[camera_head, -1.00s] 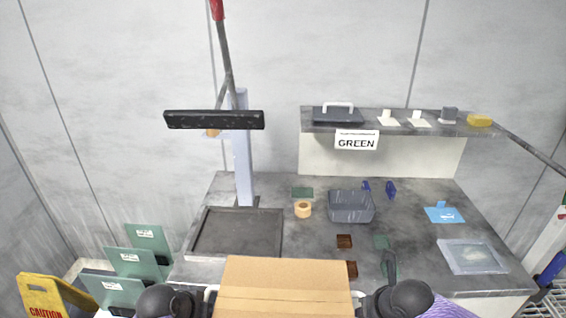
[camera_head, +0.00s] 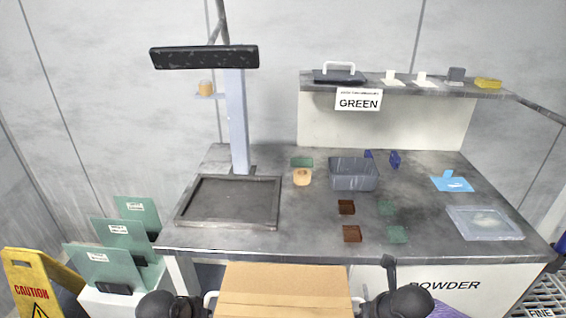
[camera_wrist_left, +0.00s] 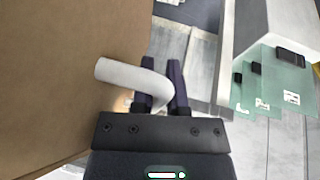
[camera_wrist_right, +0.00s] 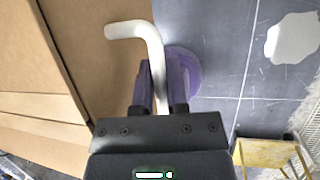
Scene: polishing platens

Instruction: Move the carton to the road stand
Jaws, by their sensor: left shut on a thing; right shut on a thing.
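The brown carton (camera_head: 283,287) is at the bottom middle of the head view, held between my two arms in front of the workbench. Each side has a white handle. My left gripper (camera_wrist_left: 163,92) is shut on the left handle (camera_wrist_left: 130,74), seen in the left wrist view with the carton wall beside it. My right gripper (camera_wrist_right: 160,85) is shut on the right handle (camera_wrist_right: 140,32) in the right wrist view. The carton's lower part is cut off in the head view. I cannot pick out a road stand in these views.
The workbench (camera_head: 330,243) stands ahead, bearing a dark tray (camera_head: 228,201), a grey bin (camera_head: 352,174) and small blocks. A yellow caution sign (camera_head: 36,283) and green plates (camera_head: 122,240) stand at left. In the right wrist view, a yellow-topped frame (camera_wrist_right: 268,152) stands on the floor.

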